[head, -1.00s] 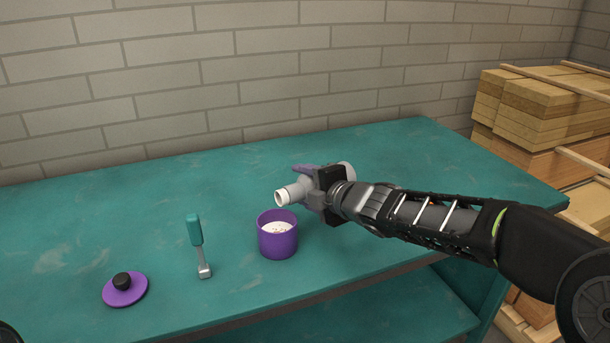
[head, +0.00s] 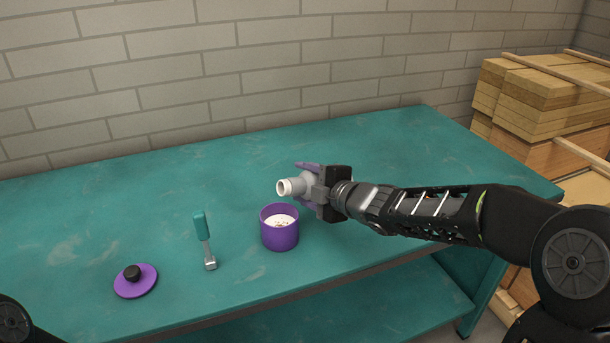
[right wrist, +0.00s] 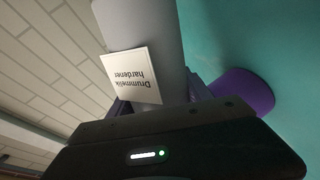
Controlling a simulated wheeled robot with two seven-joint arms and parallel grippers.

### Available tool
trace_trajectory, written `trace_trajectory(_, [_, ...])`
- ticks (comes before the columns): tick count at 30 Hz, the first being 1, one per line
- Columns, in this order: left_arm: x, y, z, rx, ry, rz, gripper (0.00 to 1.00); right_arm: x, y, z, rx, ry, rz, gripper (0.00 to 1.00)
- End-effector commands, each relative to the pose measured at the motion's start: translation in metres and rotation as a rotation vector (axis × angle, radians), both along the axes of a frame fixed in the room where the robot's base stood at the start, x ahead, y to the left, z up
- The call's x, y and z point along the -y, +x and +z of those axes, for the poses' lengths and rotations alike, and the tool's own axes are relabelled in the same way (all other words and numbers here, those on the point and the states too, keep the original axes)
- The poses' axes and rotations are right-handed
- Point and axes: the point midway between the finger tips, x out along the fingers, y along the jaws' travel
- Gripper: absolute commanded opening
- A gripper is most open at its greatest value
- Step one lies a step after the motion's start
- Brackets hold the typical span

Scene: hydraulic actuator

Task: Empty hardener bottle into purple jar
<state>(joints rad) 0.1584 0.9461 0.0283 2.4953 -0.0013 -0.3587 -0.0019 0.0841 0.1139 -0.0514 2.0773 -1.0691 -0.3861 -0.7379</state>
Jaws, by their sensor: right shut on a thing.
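The purple jar (head: 280,235) stands upright and open on the teal table, with white contents with dark specks inside. My right gripper (head: 314,186) is shut on the grey hardener bottle (head: 296,186) just above and behind the jar's right side. The bottle lies tilted to about horizontal, its open white mouth pointing left, and no stream shows from it. In the right wrist view the bottle (right wrist: 140,30) carries a white hardener label (right wrist: 133,78), and the purple jar (right wrist: 245,92) shows behind it. My left gripper is out of view; only part of my left arm shows at the lower left.
A purple lid (head: 135,286) with a black knob lies on the table at the left. A teal-handled tool (head: 203,230) lies between lid and jar. Stacked wooden boards (head: 545,95) stand beyond the table's right end. The table's back and left are clear.

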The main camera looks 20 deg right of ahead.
Motion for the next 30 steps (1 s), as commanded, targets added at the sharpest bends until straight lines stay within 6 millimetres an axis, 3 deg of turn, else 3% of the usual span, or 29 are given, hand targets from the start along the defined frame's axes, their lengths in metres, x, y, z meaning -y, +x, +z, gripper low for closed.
trace_trajectory(9, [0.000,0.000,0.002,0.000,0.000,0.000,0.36,0.000,0.000,0.001,-0.002,0.006,0.000,0.12])
trace_trajectory(21, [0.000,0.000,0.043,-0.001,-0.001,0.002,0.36,-0.007,-0.002,0.016,-0.050,0.176,-0.001,0.12])
trace_trajectory(30, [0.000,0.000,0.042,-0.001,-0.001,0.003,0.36,-0.008,-0.002,0.014,-0.055,0.203,0.000,0.12])
